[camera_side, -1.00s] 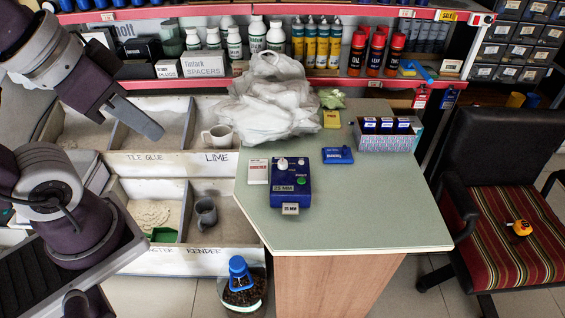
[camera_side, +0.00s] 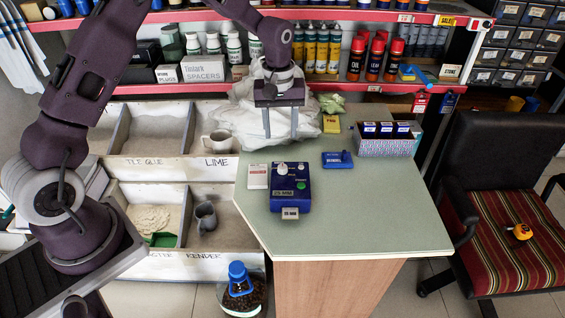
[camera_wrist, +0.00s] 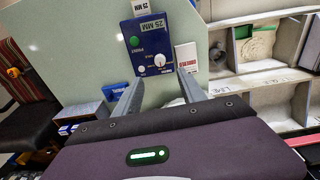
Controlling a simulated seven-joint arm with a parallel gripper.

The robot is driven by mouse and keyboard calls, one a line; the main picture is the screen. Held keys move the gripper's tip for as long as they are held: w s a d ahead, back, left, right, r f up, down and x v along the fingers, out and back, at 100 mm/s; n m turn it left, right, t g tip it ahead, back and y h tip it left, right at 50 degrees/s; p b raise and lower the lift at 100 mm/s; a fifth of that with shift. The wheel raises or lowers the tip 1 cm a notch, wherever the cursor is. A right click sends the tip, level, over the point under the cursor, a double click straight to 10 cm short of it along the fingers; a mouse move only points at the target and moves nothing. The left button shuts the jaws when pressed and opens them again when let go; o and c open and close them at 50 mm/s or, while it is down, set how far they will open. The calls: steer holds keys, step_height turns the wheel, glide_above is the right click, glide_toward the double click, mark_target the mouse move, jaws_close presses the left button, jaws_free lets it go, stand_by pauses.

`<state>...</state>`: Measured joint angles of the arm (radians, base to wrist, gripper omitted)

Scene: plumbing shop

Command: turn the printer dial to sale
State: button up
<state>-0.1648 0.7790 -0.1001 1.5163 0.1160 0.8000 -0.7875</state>
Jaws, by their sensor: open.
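The blue label printer (camera_side: 291,187) stands on the green-grey counter (camera_side: 350,220), with a white dial (camera_side: 282,169) at its back left and a green button (camera_side: 300,186). A label tag (camera_side: 290,213) sticks out of its front. The printer also shows in the wrist view (camera_wrist: 147,25), where the dial (camera_wrist: 160,59) lies between and beyond my fingertips. The word at the dial's pointer is too small to read. My gripper (camera_side: 280,137) is open and empty, above and behind the printer with its fingers pointing down, apart from the dial.
A white and red card (camera_side: 258,176) lies left of the printer. A blue item (camera_side: 337,159), a yellow pad (camera_side: 330,124) and a patterned box (camera_side: 388,139) are to the right. White plastic bags (camera_side: 240,108) are heaped behind my gripper. The counter's front right is clear.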

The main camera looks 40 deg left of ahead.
mark_target(283, 166)
steer(key=shift+n+g, duration=0.3)
steer(key=shift+n, duration=0.3)
steer(key=f, duration=0.4)
steer(key=w+f, duration=0.1)
steer(key=f, duration=0.8)
steer(key=shift+w+a+f, duration=0.1)
steer(key=shift+w+a, duration=0.05)
steer(key=shift+a, duration=0.15)
jaws_close()
